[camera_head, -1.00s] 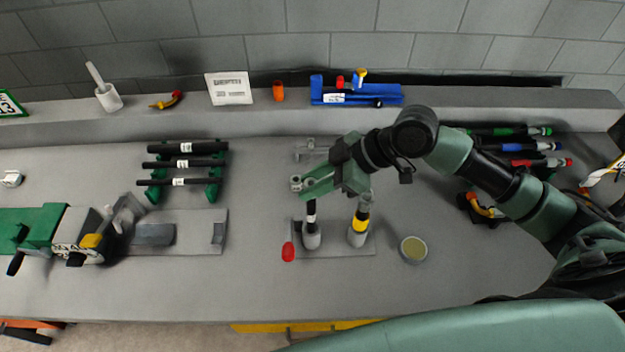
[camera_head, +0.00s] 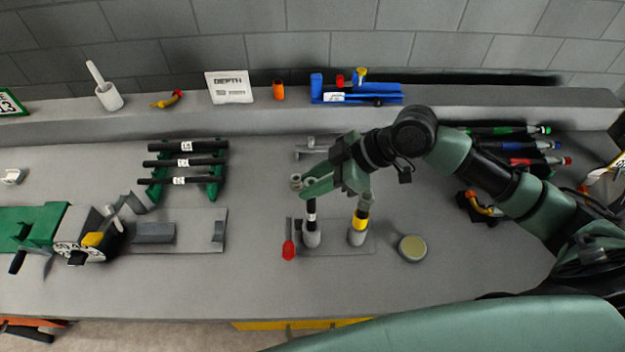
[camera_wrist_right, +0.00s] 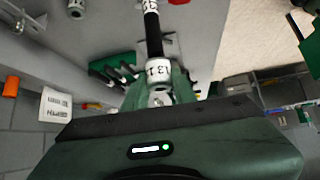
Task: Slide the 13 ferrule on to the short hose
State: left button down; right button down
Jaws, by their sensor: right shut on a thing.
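The short hose (camera_head: 311,207) is black with a white label and stands upright in a grey holder on a plate. My right gripper (camera_head: 303,186) is at its top end, shut on the 13 ferrule. In the right wrist view the ferrule (camera_wrist_right: 158,70) is a silver sleeve marked 13, between the fingertips. The hose (camera_wrist_right: 153,36) runs straight into line with it, meeting its edge. I cannot tell how far the hose is inside the ferrule. My left gripper is not in view.
A yellow-banded fitting (camera_head: 360,222) stands in a second holder just right of the hose. A red-ended item (camera_head: 288,249) is to the left and a round tin (camera_head: 412,248) to the right. A green rack (camera_head: 214,183) with black hoses and a green crimper (camera_head: 42,232) are further left.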

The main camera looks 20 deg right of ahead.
jog(key=shift+f+b, duration=1.15)
jog(key=shift+f, duration=0.95)
jog(key=c, duration=1.1)
grip_release()
jog(key=shift+o, duration=0.2)
jog(key=shift+d, duration=0.1)
jog(key=shift+s+d+r, duration=0.1)
jog(key=shift+d+r, duration=0.15)
jog(key=b+v, duration=0.2)
jog(key=v, duration=0.5)
